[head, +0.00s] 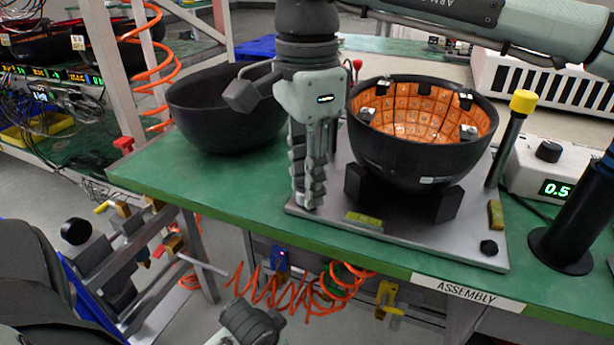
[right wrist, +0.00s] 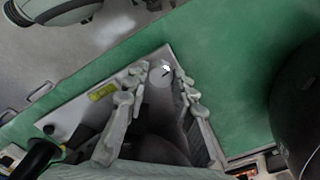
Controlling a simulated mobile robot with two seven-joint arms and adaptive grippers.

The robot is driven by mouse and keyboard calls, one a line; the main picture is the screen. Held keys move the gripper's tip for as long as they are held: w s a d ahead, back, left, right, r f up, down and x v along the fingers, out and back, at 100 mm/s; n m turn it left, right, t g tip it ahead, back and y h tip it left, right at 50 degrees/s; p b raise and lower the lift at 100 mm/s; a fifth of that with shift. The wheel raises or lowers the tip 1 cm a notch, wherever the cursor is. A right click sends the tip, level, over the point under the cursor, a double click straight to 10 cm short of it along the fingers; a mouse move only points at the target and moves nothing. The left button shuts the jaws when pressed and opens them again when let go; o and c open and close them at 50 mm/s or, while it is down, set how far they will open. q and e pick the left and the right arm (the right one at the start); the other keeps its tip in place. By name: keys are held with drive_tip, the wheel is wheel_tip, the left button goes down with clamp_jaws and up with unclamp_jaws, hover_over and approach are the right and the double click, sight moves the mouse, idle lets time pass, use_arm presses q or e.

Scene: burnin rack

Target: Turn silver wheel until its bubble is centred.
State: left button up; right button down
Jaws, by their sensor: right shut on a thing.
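My right gripper (head: 308,200) comes down at the left front corner of the metal plate (head: 410,241) on the green bench. In the right wrist view the silver wheel (right wrist: 160,74) lies between its fingertips, and the gripper is shut on it. In the head view the fingers hide the wheel. A yellow-green bubble vial (head: 364,220) lies on the plate's front edge, right of the gripper; it also shows in the right wrist view (right wrist: 102,92). A second vial (head: 495,214) lies near the plate's right edge. The bubbles are too small to make out.
A black bowl with orange tiles inside (head: 420,155) stands on black supports on the plate. A black knob (head: 489,248) is at the right front corner. An empty black bowl (head: 225,110) stands behind left. A yellow-capped post (head: 512,135) stands at right.

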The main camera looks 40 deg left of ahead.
idle(0.3)
drive_tip(key=c, duration=1.3)
unclamp_jaws()
drive_tip(key=shift+o, duration=0.2)
wheel_tip(320, 180, up, 12)
